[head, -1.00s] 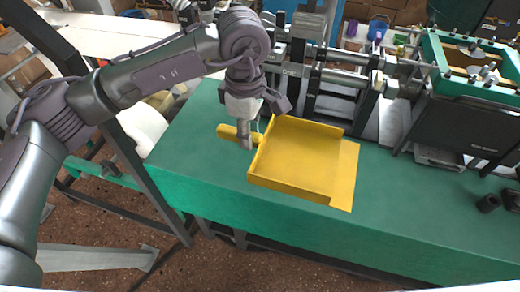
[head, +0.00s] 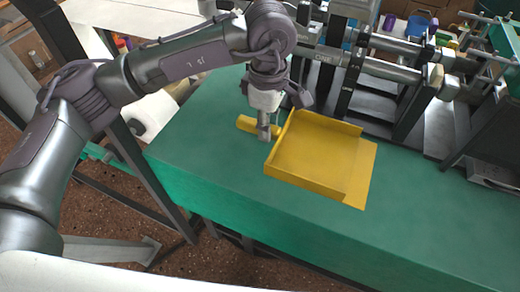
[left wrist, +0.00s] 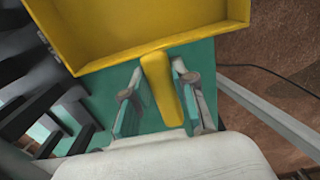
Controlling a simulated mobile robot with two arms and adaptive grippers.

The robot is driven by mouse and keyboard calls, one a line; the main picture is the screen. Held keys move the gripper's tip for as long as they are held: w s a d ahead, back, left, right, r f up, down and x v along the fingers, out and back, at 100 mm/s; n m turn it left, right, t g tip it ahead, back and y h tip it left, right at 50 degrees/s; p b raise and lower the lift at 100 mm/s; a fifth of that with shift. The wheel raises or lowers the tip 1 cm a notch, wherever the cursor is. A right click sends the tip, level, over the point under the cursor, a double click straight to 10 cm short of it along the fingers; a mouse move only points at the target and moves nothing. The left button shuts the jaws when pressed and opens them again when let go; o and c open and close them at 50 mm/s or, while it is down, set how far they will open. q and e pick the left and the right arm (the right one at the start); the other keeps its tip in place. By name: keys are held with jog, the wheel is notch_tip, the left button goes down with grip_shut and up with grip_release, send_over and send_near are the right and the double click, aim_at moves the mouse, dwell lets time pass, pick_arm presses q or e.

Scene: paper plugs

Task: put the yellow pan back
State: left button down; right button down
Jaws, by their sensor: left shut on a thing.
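The yellow pan (head: 312,160) is a shallow square tray with raised walls and a short handle (head: 245,124) on its left side. It is over the green table, open side to the right; I cannot tell whether it rests on the table or hangs just above it. My left gripper (head: 264,132) points down and is shut on the handle, close to the pan's wall. In the left wrist view the handle (left wrist: 161,90) runs between the two fingers of my left gripper (left wrist: 157,86), with the pan (left wrist: 140,25) beyond. My right gripper is not in view.
A machine with grey rollers (head: 335,55) and dark uprights stands just behind the pan. The green table (head: 430,215) is bare to the right of the pan and in front of it. Its front edge drops to a brown speckled floor (head: 120,215). A white table (head: 130,15) stands at the back left.

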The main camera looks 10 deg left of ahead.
pick_arm(q)
jog(key=w+a+f, duration=0.1)
jog(key=a+f, duration=0.1)
jog(key=a, duration=0.1)
jog(key=w+a+f+p, duration=0.1)
jog(key=w+a+f, duration=0.1)
jog(key=a, duration=0.1)
jog(key=w+a+f, duration=0.2)
jog(key=a, duration=0.1)
jog(key=shift+f+p, duration=0.5)
jog(key=shift+f, duration=1.55)
jog(key=c, duration=1.4)
grip_release()
jog(key=shift+f, duration=0.1)
jog(key=o, duration=0.5)
jog(key=shift+r, duration=0.2)
notch_tip(320, 180, up, 12)
jog(key=shift+a+f+b, duration=0.1)
jog(key=shift+a+b, duration=0.05)
jog(key=shift+b, duration=0.55)
